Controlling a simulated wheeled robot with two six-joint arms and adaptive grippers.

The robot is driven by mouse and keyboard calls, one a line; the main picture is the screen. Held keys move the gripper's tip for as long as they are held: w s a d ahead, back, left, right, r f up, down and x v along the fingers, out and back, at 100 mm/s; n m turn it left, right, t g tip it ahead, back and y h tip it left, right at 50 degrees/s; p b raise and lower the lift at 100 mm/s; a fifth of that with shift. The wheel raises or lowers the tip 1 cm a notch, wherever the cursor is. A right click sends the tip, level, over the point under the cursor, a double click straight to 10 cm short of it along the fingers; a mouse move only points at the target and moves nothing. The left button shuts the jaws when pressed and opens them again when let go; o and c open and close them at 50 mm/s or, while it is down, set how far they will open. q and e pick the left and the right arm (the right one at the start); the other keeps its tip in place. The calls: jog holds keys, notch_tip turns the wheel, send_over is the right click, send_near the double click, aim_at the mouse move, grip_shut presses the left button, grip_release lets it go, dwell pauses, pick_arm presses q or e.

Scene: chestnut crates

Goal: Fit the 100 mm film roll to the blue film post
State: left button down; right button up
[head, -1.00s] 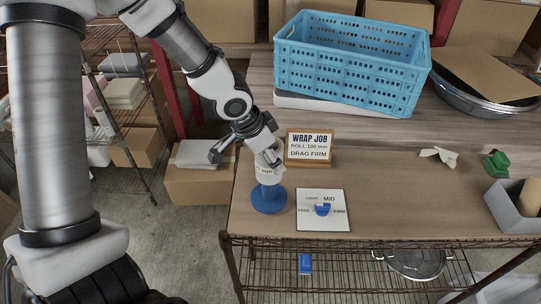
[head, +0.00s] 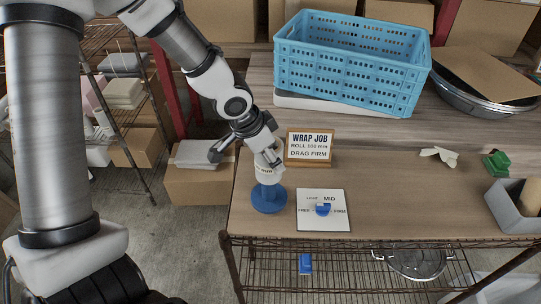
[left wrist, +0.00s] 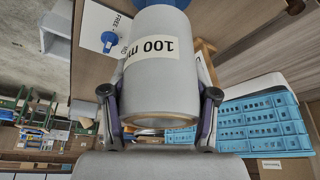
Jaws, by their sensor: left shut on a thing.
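The white film roll (head: 266,174) is upright over the blue film post (head: 269,199), whose round base shows below it at the table's left front. The roll hides the post's shaft, and I cannot tell whether it touches the base. My left gripper (head: 268,156) is shut on the roll's upper part. In the left wrist view the roll (left wrist: 163,75) lies between my gripper's fingers (left wrist: 160,118), with an upside-down "100 mm" label, and a bit of the blue base (left wrist: 168,3) shows beyond it. My right gripper is not in view.
A sign (head: 309,147) reading "WRAP JOB, ROLL 100 mm, DRAG FIRM" stands just behind the post. A white card (head: 337,222) with a blue knob (head: 323,208) lies right of it. A blue crate (head: 345,72) stands at the back. The middle of the table is clear.

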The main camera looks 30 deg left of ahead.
aim_at(260, 178)
pick_arm(q)
jog(key=shift+f+b, duration=4.3)
jog(key=shift+b, duration=0.25)
jog(key=shift+c, duration=1.2)
grip_release()
jog(key=shift+s, duration=0.1)
jog(key=v, duration=0.7)
jog(key=shift+s+r, duration=0.15)
jog(key=shift+r, duration=0.15)
